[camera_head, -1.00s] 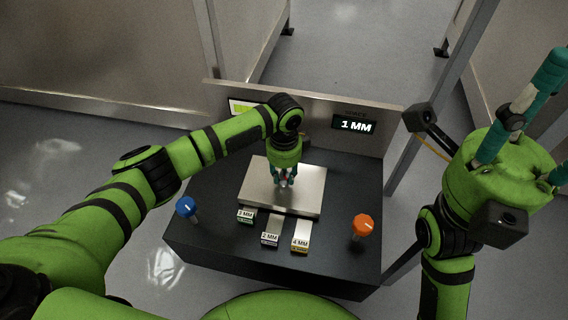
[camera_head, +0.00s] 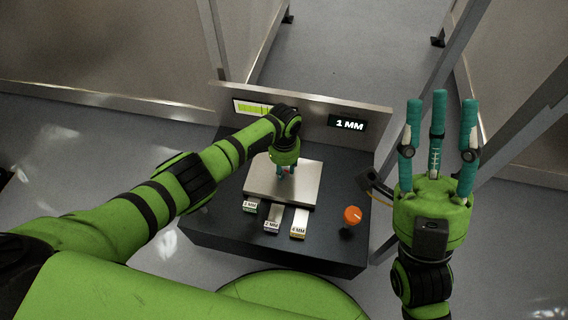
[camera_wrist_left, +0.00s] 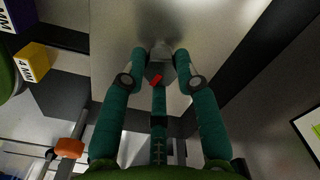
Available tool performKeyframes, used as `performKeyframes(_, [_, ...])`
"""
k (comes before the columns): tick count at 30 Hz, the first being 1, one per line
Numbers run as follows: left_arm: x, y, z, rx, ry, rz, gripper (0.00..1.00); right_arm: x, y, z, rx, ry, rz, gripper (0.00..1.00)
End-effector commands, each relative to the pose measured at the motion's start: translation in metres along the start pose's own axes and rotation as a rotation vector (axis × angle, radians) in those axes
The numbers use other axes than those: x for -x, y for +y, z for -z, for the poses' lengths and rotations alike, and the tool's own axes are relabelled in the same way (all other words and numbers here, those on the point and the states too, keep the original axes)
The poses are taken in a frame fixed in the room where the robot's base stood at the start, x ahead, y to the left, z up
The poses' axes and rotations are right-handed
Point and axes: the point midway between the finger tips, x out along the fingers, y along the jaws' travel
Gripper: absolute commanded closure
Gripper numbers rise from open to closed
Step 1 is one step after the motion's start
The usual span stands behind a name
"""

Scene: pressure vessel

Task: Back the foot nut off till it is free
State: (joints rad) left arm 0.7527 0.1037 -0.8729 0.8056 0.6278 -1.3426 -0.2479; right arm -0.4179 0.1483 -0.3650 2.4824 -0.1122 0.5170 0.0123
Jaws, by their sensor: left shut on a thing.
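The foot nut (camera_wrist_left: 158,70) is a grey part with a red mark, at the middle of the metal plate (camera_head: 303,193). The plate also fills the upper middle of the left wrist view (camera_wrist_left: 120,30). My left gripper (camera_head: 284,172) points down over the plate, and its teal fingers are shut around the nut, as the left wrist view (camera_wrist_left: 160,62) shows. The fingers hide much of the nut in the head view; its thread cannot be seen. My right gripper (camera_head: 438,110) is raised at the right, fingers up, spread and empty.
The dark bench (camera_head: 335,250) carries labelled shim tabs (camera_head: 272,221) at the plate's front edge and an orange knob (camera_head: 352,215) at the right. The back panel (camera_head: 375,112) holds a display (camera_head: 347,124) reading "1 MM" and a bar display (camera_head: 250,107). A grey post (camera_head: 470,100) stands at the right.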

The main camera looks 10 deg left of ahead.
Motion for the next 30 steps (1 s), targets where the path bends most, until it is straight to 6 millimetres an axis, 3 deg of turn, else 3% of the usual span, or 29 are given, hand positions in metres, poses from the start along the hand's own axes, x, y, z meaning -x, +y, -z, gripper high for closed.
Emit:
performKeyframes(20, [-0.0009,0.0026,0.0018,0.062,0.005,-0.004,1.0,-0.0031,-0.0032,-0.0033,0.002,-0.042,0.01,0.6])
performKeyframes(21, [-0.0009,0.0026,0.0019,0.062,0.005,-0.004,0.61,-0.0031,-0.0033,-0.0033,0.002,-0.042,0.01,0.6])
performKeyframes(22, [-0.0008,0.0026,0.0019,0.062,0.005,-0.004,0.49,-0.0031,-0.0033,-0.0033,0.002,-0.042,0.01,0.6])
performKeyframes(23, [-0.0008,0.0025,0.0018,0.062,0.005,-0.004,0.45,-0.0031,-0.0032,-0.0032,0.002,-0.042,0.01,0.6])
performKeyframes(30, [-0.0003,0.0009,0.001,0.062,0.003,-0.002,0.45,-0.0032,-0.0032,-0.0031,0.001,-0.042,0.01,0.6])
